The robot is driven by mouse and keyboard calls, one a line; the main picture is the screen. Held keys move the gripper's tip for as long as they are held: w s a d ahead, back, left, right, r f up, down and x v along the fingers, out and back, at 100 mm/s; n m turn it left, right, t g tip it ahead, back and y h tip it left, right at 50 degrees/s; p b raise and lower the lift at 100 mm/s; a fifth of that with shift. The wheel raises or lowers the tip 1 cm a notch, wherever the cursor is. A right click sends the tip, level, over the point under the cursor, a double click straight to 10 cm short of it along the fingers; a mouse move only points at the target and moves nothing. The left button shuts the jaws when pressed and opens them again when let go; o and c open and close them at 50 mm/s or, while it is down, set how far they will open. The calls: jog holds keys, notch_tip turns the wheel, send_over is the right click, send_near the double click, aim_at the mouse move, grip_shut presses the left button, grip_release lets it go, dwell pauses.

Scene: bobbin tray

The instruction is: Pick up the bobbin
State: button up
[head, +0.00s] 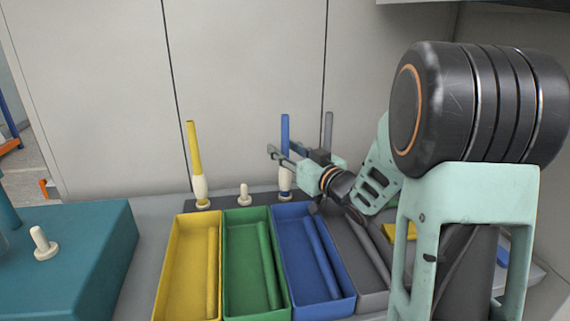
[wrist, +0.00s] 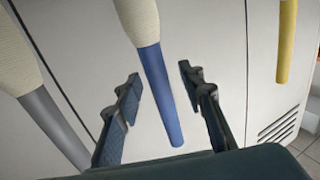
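Three bobbins, each a coloured rod with cream winding low on it, stand upright along the back: yellow (head: 195,150), blue (head: 285,131) and grey (head: 328,128). My gripper (head: 277,157) is open at the blue bobbin, above its cream winding. In the wrist view the blue rod (wrist: 162,95) lies between the two spread fingers (wrist: 159,74), with a visible gap on both sides. The grey bobbin (wrist: 52,125) shows at left there, and the yellow one (wrist: 286,45) at right. My gripper hides the lower grey bobbin in the head view.
Yellow (head: 163,291), green (head: 229,300), blue (head: 294,303) and grey (head: 373,300) bins stand in front, each with a rod lying inside. An empty cream peg (head: 243,194) stands between yellow and blue bobbins. A teal block (head: 85,265) with a cream peg is at left. The wall is close behind.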

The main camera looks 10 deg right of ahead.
jog(key=shift+c, duration=0.6)
grip_shut()
